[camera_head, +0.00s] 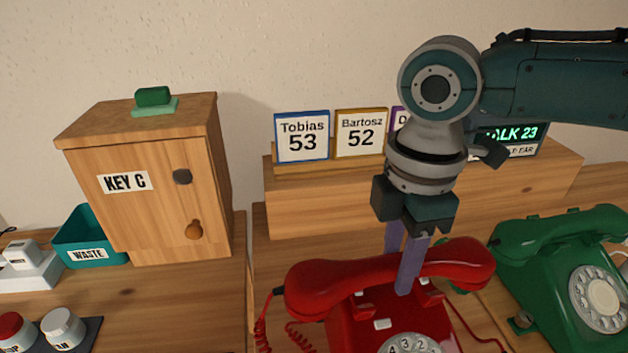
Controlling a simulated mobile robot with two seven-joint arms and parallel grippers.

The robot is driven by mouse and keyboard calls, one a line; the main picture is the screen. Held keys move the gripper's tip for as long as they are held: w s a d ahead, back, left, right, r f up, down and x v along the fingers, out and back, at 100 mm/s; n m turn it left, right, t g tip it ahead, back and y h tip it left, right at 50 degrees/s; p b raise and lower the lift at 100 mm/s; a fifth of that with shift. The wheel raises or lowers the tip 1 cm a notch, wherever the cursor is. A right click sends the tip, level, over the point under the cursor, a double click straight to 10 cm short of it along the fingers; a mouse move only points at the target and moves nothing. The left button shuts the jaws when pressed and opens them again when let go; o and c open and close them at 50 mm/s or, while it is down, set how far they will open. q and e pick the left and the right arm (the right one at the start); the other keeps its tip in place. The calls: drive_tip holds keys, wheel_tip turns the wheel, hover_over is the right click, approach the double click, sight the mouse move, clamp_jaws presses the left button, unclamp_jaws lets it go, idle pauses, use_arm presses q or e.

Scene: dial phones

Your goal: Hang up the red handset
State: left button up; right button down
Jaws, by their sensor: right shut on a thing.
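The red handset (340,279) lies across the top of the red phone (368,322), spanning left and right over its cradle. My right gripper (402,272) comes down from above and is shut on the middle of the handset, one finger in front and one behind. I cannot tell whether the handset rests fully in the cradle or sits slightly above it. A coiled red cord (262,325) hangs from the handset's left end. The phone's dial (410,345) is cut off by the bottom edge. My left gripper is not in view.
A green phone (560,250) stands close on the right. Behind is a wooden shelf (320,205) with name cards (302,137) and a lit display (515,135). A wooden key box (150,225), a teal waste bin (75,236) and knobs (62,326) are on the left.

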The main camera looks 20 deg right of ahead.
drive_tip(key=shift+f+b, duration=0.7)
drive_tip(key=shift+f, duration=0.4)
drive_tip(key=shift+c, duration=2.1)
unclamp_jaws()
wheel_tip(320, 180, up, 10)
drive_tip(key=shift+p, duration=0.85)
